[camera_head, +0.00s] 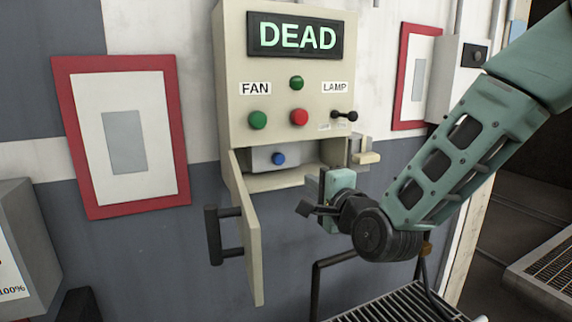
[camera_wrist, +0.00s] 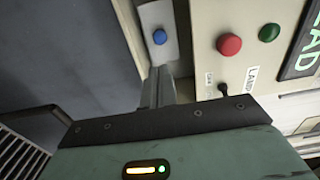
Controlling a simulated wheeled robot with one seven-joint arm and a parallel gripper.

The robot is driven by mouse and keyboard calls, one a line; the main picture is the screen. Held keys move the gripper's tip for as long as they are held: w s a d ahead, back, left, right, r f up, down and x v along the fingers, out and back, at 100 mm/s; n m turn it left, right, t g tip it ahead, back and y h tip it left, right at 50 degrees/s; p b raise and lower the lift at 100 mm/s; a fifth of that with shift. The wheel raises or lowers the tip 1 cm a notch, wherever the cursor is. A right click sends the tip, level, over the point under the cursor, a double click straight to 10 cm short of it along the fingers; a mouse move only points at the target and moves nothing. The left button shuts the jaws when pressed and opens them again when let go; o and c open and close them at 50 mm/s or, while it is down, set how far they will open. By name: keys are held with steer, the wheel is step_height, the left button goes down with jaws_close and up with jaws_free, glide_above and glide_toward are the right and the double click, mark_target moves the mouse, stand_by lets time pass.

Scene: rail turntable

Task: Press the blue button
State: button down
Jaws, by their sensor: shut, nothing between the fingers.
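The blue button (camera_head: 278,159) sits on a grey block inside the open lower compartment of the beige control panel (camera_head: 235,90). It also shows in the wrist view (camera_wrist: 159,37), near the top, with no finger over it. The compartment's door (camera_head: 247,230) hangs open at the left. My gripper (camera_head: 306,209) is shut and empty. In the head view it is below and right of the blue button, apart from it.
Above the compartment are a red button (camera_head: 299,117), two green ones, a black toggle switch (camera_head: 345,116) under LAMP, and a display (camera_head: 295,36) reading DEAD. A dark handle (camera_head: 213,235) juts from the door. A cream knob (camera_head: 366,158) sticks out at the compartment's right. A dark grate (camera_head: 395,305) lies below.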

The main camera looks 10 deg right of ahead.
mark_target(281, 159)
steer(key=shift+w, duration=0.1)
steer(key=p+x, duration=0.7)
steer(key=x, duration=0.6)
steer(key=shift+r, duration=0.15)
steer(key=shift+w+a+f, duration=0.15)
steer(key=shift+w+f, duration=0.05)
steer(key=shift+w, duration=0.15)
steer(key=shift+w+a+f+b, duration=0.15)
steer(key=shift+w+b, duration=0.25)
steer(key=shift+b, duration=0.25)
steer(key=shift+w+r+b, duration=0.35)
steer(key=shift+b, duration=0.1)
steer(key=shift+s, duration=0.1)
steer(key=b+v, duration=0.6)
steer(key=v, duration=1.1)
steer(key=shift+s+b, duration=0.2)
steer(key=shift+b, duration=0.15)
steer(key=shift+f, duration=0.2)
